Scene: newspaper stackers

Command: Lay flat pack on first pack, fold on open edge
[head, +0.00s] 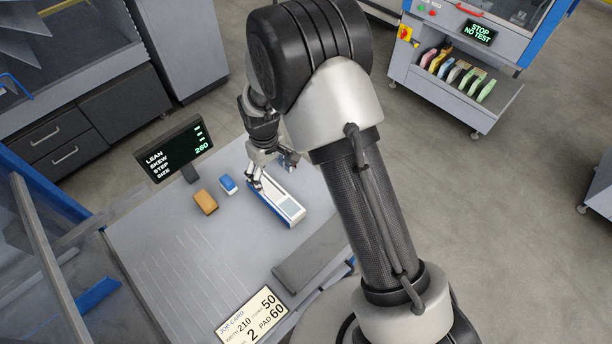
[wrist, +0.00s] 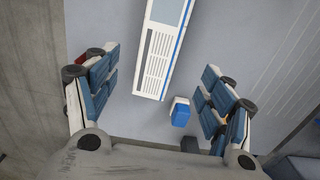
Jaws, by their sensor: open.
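A long white pack (head: 283,208) with printed panels and a blue long side lies flat on the grey table (head: 175,262). I cannot tell whether it is one pack or several stacked. My gripper (head: 274,173) is over its far end. In the wrist view the pack (wrist: 158,60) runs up between the spread blue-padded fingers of my gripper (wrist: 162,65), with gaps on both sides. No contact shows, and the gripper is empty. The exact height above the pack cannot be told.
A blue and white block (head: 228,184) and an orange block (head: 205,202) stand left of the pack. A small display (head: 174,148) stands at the table's back edge. A grey bar (head: 312,252) and a job card (head: 252,317) lie nearer. The table's left half is clear.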

